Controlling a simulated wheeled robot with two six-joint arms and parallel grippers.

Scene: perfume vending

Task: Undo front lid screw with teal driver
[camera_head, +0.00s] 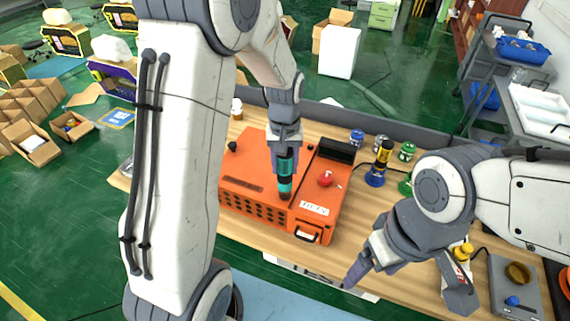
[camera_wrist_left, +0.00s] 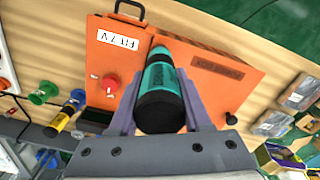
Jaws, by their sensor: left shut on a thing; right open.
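The teal driver (camera_head: 285,187) has a teal and black body and points down at the top of the orange box (camera_head: 258,163). My left gripper (camera_head: 285,150) is shut on the driver. In the left wrist view the driver (camera_wrist_left: 160,88) sits between the two fingers, its black end toward the camera. The driver's tip is over the lid near the front edge; I cannot tell whether it touches the screw, which is hidden. My right gripper (camera_head: 402,288) is open and empty over the table, to the right of the box.
A red knob (camera_head: 325,179) stands on the box, with a white label (camera_head: 314,208) on its front. A yellow and black driver (camera_head: 383,156) stands in a blue base, near green and blue pieces. A grey scale-like device (camera_head: 514,289) is at the right.

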